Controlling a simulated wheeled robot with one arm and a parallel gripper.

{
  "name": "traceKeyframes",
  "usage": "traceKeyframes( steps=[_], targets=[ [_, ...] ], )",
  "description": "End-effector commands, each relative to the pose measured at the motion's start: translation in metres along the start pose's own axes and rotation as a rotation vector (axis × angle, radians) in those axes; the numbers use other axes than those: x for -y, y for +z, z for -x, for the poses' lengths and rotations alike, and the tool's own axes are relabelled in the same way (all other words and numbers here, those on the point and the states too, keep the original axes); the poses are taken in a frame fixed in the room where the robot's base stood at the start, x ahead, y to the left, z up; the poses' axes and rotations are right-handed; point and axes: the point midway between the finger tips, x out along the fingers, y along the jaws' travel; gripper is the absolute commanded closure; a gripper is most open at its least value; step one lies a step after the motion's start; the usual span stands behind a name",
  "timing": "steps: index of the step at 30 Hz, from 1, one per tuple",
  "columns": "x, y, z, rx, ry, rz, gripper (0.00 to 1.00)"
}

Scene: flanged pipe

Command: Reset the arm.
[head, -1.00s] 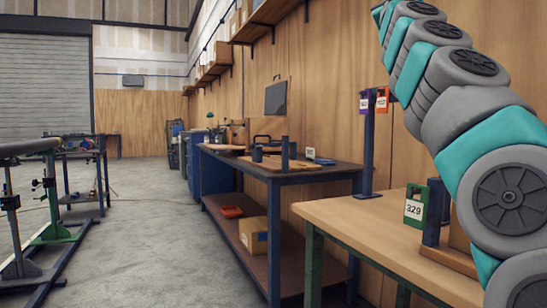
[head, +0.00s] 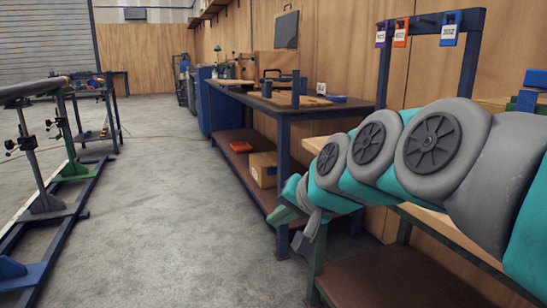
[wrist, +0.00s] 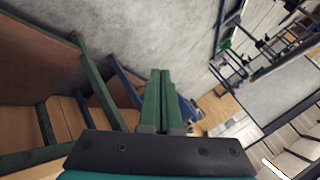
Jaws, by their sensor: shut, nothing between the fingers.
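My arm reaches in from the right of the head view and points left, low beside the near bench (head: 437,230). My gripper (head: 280,215) is at its left end, small and partly covered by the wrist. In the wrist view my gripper (wrist: 160,73) shows two green fingers pressed together with nothing between them. The fingers point away over bench legs and the concrete floor, and they hold no object.
A blue rack (head: 470,55) carries a purple tag (head: 382,34), an orange tag (head: 401,33) and a blue tag (head: 449,29). A farther workbench (head: 290,108) holds a cardboard box (head: 263,169) on its lower shelf. The floor aisle (head: 165,200) is clear; pipe stands (head: 45,205) are left.

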Motion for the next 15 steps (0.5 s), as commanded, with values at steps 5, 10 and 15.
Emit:
traceKeyframes(
  steps=[5, 10, 15],
  targets=[
    [-0.092, 0.084, -0.003, 0.206, 0.222, 0.108, 1.0],
    [-0.174, 0.161, 0.018, 0.422, 0.405, 0.183, 1.0],
    [-0.235, 0.223, 0.051, 0.616, 0.535, 0.223, 1.0]
  ],
)
